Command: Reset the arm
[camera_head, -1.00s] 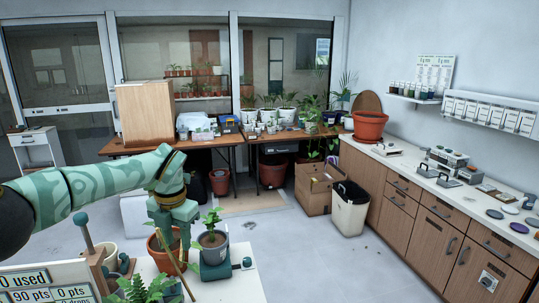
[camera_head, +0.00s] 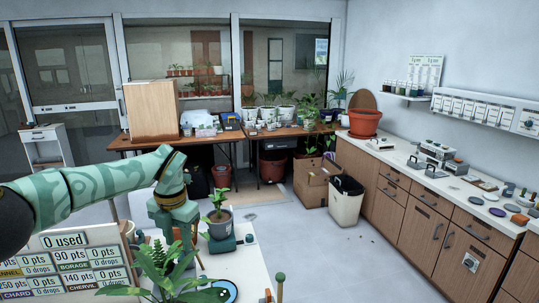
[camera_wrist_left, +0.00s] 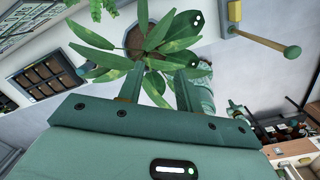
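My left arm comes in from the left in the head view, and my left gripper (camera_head: 176,214) hangs down over the white table at the bottom. In the left wrist view its two fingers (camera_wrist_left: 160,82) are spread apart with no object clearly held. A leafy plant in a round pot (camera_wrist_left: 138,42) lies beyond the fingertips, and leaves show between and around them. Whether the fingers touch the leaves I cannot tell. My right gripper is not in view.
A small potted plant (camera_head: 219,218) stands just right of the left gripper. A leafy plant (camera_head: 165,275) and a points board (camera_head: 66,262) are at the bottom left. A bin (camera_head: 346,203) and wooden cabinets (camera_head: 420,228) stand right.

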